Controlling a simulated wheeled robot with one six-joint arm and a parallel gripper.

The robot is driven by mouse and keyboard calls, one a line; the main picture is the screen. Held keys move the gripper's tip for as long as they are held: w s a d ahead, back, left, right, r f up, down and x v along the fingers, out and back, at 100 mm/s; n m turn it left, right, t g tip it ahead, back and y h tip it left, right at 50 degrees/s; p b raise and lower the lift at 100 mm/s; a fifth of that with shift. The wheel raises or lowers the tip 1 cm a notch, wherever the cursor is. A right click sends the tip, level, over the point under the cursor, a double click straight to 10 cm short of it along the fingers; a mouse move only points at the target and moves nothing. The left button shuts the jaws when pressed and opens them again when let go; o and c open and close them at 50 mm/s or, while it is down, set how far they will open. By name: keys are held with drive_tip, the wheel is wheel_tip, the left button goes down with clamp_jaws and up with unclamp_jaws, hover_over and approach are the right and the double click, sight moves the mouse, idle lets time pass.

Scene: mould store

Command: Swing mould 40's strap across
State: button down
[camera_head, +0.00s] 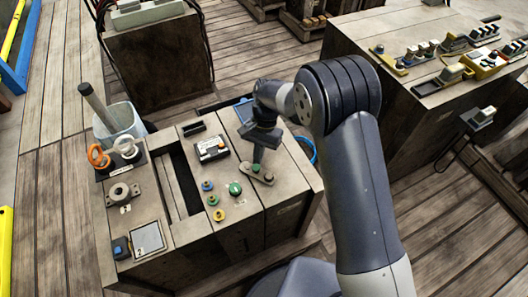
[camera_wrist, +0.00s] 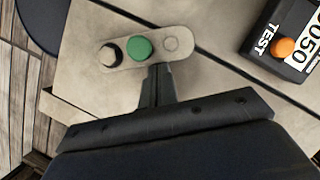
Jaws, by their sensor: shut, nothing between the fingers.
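My gripper (camera_head: 257,158) is at the workbench's right part, fingers pointing down, shut and empty. In the wrist view its closed fingers (camera_wrist: 157,72) are just beside a pale rounded plate (camera_wrist: 185,40), which carries a green button (camera_wrist: 139,48), a dark round knob (camera_wrist: 111,53) and a flat ring mark. I cannot tell whether the fingertips touch the plate. The same plate shows below the gripper in the head view (camera_head: 262,178). Small mould-like pieces (camera_head: 425,50) sit on the bench at the right; no number 40 or strap can be made out.
A black box (camera_wrist: 282,45) marked TEST, with an orange button, is right of the fingers. Coloured buttons (camera_head: 212,200) are on the bench left of the gripper. A white bin (camera_head: 122,120) stands at the left, and a dark slot (camera_head: 180,180) runs through the bench.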

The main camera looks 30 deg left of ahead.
sight(250, 170)
drive_tip(key=s+n, duration=0.1)
drive_tip(key=a+n+h, duration=0.1)
drive_tip(key=shift+s+n, duration=0.35)
drive_tip(key=shift+n, duration=0.05)
drive_tip(key=n, duration=0.1)
drive_tip(key=s+n+h, duration=0.1)
drive_tip(key=shift+s+a+n+t, duration=0.15)
drive_tip(key=shift+s+n+t, duration=0.15)
drive_tip(key=shift+n, duration=0.1)
drive_tip(key=shift+s+n+t+h+p, duration=0.1)
drive_tip(key=shift+s+n+t+h, duration=0.25)
drive_tip(key=shift+n, duration=0.4)
drive_tip(key=shift+s+n+t+h+p, duration=0.15)
drive_tip(key=shift+s+n, duration=0.35)
drive_tip(key=shift+n, duration=0.3)
drive_tip(key=shift+s+n+t+h+p, duration=0.1)
drive_tip(key=shift+s+n+h, duration=0.1)
drive_tip(key=shift+s+n, duration=0.4)
drive_tip(key=shift+w, duration=0.15)
drive_tip(key=v, duration=1)
drive_tip(key=shift+r+p, duration=0.35)
drive_tip(key=shift+r, duration=0.05)
drive_tip(key=shift+w, duration=0.1)
